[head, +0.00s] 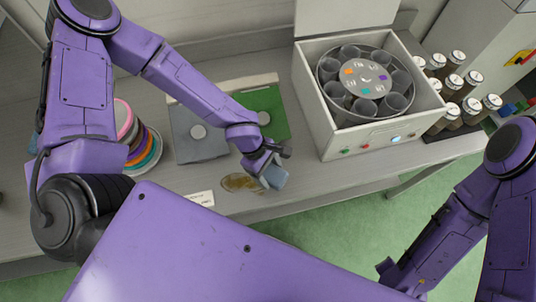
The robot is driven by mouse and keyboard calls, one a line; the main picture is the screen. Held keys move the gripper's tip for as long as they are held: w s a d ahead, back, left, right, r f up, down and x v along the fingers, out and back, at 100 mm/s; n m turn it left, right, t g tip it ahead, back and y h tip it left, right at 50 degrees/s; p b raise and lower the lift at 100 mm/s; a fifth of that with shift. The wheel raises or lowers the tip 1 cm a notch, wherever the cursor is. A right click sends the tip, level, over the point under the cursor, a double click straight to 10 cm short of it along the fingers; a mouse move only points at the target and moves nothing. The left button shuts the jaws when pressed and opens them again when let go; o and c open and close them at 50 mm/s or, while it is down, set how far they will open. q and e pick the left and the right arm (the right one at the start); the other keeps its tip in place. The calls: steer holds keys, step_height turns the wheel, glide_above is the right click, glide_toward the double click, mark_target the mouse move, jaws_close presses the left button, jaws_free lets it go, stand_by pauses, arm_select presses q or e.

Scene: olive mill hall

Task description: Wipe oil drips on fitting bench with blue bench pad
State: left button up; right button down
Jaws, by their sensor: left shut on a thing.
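The blue bench pad (276,178) is at the front of the grey fitting bench (330,178), held by my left gripper (268,167). The gripper is shut on it, and its jaws hide part of the pad. A brown-yellow patch of oil drips (238,183) lies on the bench just left of the pad. I cannot tell whether the pad touches the bench or overlaps the oil. My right gripper (385,268) hangs low at the lower right, past the bench's front edge. Its jaws are too small and hidden to read.
A white box with a round rotor of tubes (366,135) stands right of the pad. Capped brown jars (456,82) fill a rack at the right. Grey (200,145) and green (270,105) panels lie behind, coloured rings (146,150) at left, and a white label (201,198) at the front.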

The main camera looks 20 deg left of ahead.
arm_select(q)
steer(key=shift+s+r+p, duration=0.1)
steer(key=shift+r+p, duration=0.5)
steer(key=shift+r, duration=0.7)
